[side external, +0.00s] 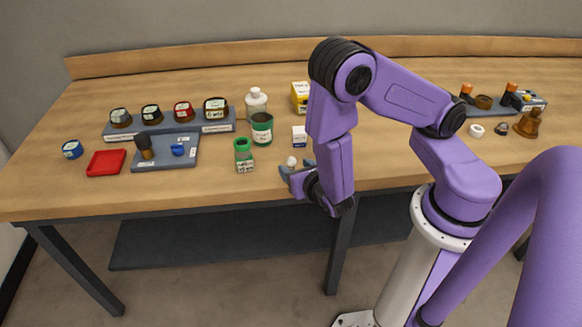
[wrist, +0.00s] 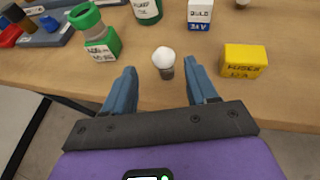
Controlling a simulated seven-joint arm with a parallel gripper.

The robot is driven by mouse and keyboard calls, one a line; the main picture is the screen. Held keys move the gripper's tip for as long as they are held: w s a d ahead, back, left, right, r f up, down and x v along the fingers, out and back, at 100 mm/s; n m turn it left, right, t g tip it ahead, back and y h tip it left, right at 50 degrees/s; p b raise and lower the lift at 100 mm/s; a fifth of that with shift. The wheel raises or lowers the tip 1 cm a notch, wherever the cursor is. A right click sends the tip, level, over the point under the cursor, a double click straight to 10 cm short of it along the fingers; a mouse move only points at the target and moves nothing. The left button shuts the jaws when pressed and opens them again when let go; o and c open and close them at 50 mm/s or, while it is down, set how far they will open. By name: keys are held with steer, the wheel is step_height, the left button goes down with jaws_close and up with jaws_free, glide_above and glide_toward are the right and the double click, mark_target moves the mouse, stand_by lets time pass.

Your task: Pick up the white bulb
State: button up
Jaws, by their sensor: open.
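The white bulb (wrist: 164,57) has a round white top and a dark metal base. It stands upright on the table near the front edge. In the side view the white bulb (side external: 291,160) shows small beside my gripper. My gripper (wrist: 164,78) is open and empty in the wrist view, its two blue fingers pointing toward the bulb, one on each side of its line. The bulb is around the fingertips' level or just beyond; I cannot tell how close. In the side view my gripper (side external: 297,168) is low over the table's front edge, partly hidden by my arm.
A green-topped holder (wrist: 95,35) stands left of the bulb. A yellow box (wrist: 243,60) is close on the right, and a white and blue box (wrist: 200,14) is behind. A green jar (side external: 262,128) stands farther back. The wooden table (side external: 215,200) is bare along its front.

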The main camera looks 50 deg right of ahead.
mark_target(293, 166)
steer(key=shift+s+f+x, duration=0.1)
steer(key=shift+f+x, duration=0.05)
steer(key=shift+x, duration=1.2)
steer(key=shift+s+f+x, duration=0.1)
steer(key=shift+s+x, duration=0.05)
steer(key=shift+x, duration=1.2)
steer(key=shift+d, duration=0.2)
steer(key=c, duration=0.8)
